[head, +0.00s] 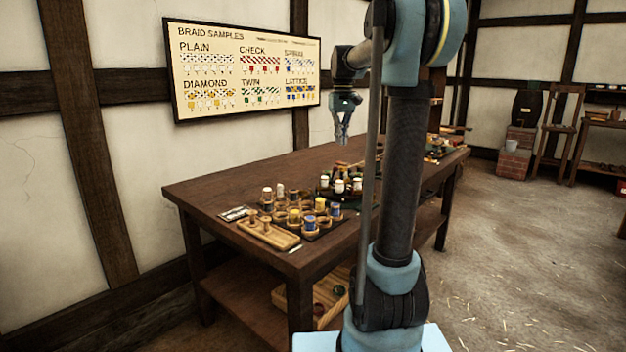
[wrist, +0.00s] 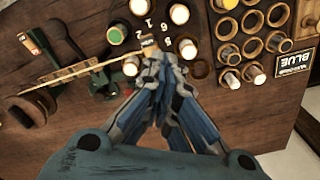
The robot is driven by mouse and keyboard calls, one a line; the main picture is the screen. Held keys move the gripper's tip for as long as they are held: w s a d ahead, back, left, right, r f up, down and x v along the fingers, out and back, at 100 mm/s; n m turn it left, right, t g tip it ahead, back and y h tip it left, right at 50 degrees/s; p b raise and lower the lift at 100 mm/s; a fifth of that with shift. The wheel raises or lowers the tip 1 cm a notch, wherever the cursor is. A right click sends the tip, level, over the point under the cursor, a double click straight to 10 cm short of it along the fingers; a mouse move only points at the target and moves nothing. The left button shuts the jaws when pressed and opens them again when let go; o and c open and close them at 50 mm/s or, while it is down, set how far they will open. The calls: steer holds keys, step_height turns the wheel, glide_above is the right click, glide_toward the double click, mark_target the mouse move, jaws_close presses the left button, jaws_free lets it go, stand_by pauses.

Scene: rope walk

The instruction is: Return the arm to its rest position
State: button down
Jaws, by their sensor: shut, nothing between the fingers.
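My gripper (head: 343,132) hangs in the air above the wooden table (head: 215,190), pointing down, with clear space between its fingertips and the tabletop in the head view. In the wrist view my gripper (wrist: 157,62) has its fingers together and empty.
Bobbins (head: 294,217) stand in a rack near the table's front left, beside a wooden tray (head: 268,234). A BLUE label (wrist: 294,64) lies beside ring-shaped holders. A braid samples board (head: 243,70) hangs on the wall. The floor at right is open.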

steer(key=s+d+f+m+t, duration=0.1)
steer(key=s+f, duration=0.4)
steer(key=s, duration=0.5)
steer(key=s+f, duration=0.4)
steer(key=s, duration=0.5)
steer(key=s+f+m+t, duration=0.1)
steer(key=s+f, duration=1.5)
steer(key=f, duration=0.2)
steer(key=shift+s+d+f+m, duration=0.3)
steer(key=shift+s+d+f, duration=0.05)
steer(key=shift+s, duration=0.05)
steer(key=w+a+r+n+g, duration=0.2)
steer(key=w+r, duration=2.3)
steer(key=w, duration=0.2)
steer(key=w+r, duration=0.4)
steer(key=w, duration=0.8)
step_height(320, 180, down, 6)
steer(key=shift+a+f+n, duration=0.15)
steer(key=shift+a+n, duration=0.25)
steer(key=shift+f, duration=1.2)
